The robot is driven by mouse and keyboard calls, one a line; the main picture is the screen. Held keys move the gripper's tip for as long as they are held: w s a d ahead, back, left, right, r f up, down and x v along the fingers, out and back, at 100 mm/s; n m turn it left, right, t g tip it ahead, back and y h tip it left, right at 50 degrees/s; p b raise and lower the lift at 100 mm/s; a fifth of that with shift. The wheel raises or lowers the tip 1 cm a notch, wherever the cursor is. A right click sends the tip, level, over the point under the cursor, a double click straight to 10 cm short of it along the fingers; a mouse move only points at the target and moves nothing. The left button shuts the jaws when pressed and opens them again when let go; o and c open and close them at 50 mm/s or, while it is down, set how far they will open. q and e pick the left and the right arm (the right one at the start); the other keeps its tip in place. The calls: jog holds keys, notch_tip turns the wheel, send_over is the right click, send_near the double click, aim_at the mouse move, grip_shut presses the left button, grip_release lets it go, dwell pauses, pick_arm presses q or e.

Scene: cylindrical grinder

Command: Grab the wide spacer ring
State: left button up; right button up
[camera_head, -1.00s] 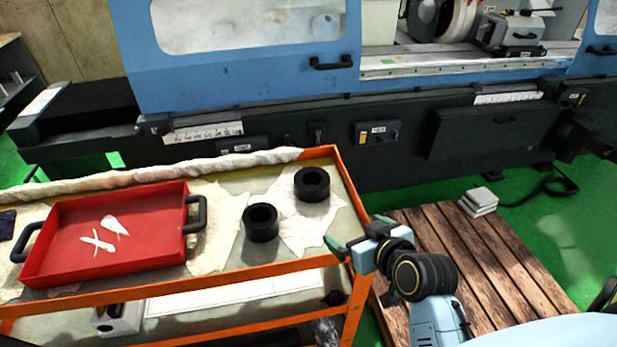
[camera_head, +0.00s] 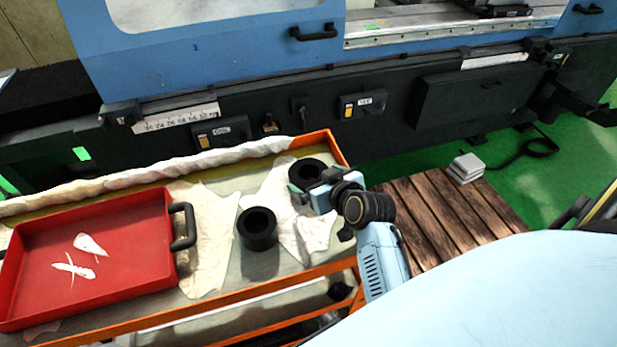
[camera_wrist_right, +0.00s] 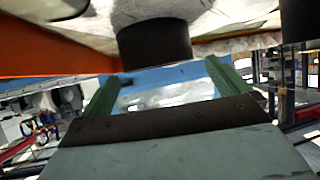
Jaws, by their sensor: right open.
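Two black rings stand on the orange cart: a back ring (camera_head: 305,167) and a front ring (camera_head: 257,230). They look much alike, and I cannot tell which one is the wide spacer ring. My right gripper (camera_head: 310,187) is at the near right side of the back ring and partly covers it. In the right wrist view, a black ring (camera_wrist_right: 154,43) lies just ahead of the spread green fingers of my right gripper (camera_wrist_right: 163,84). The gripper is open with nothing between its fingers. My left gripper is not in view.
A red tray (camera_head: 120,300) with black handles and white scraps fills the cart's left side. The orange cart rim (camera_head: 240,305) runs along the front. The blue grinder (camera_head: 240,60) stands behind, and a wooden pallet (camera_head: 450,215) at right.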

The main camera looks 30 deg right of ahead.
aim_at(304, 169)
jog(key=shift+x, duration=0.85)
jog(key=x, duration=0.3)
jog(key=shift+w+d, duration=0.15)
jog(key=shift+d, duration=0.05)
jog(key=shift+w+f, duration=0.15)
jog(key=c, duration=1.6)
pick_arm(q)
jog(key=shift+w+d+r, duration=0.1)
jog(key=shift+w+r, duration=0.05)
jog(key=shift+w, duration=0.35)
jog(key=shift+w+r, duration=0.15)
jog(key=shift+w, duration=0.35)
pick_arm(e)
jog(key=shift+w+d+r, duration=0.1)
jog(key=shift+w+r, duration=0.1)
jog(key=shift+r, duration=0.05)
jog(key=shift+c, duration=0.9)
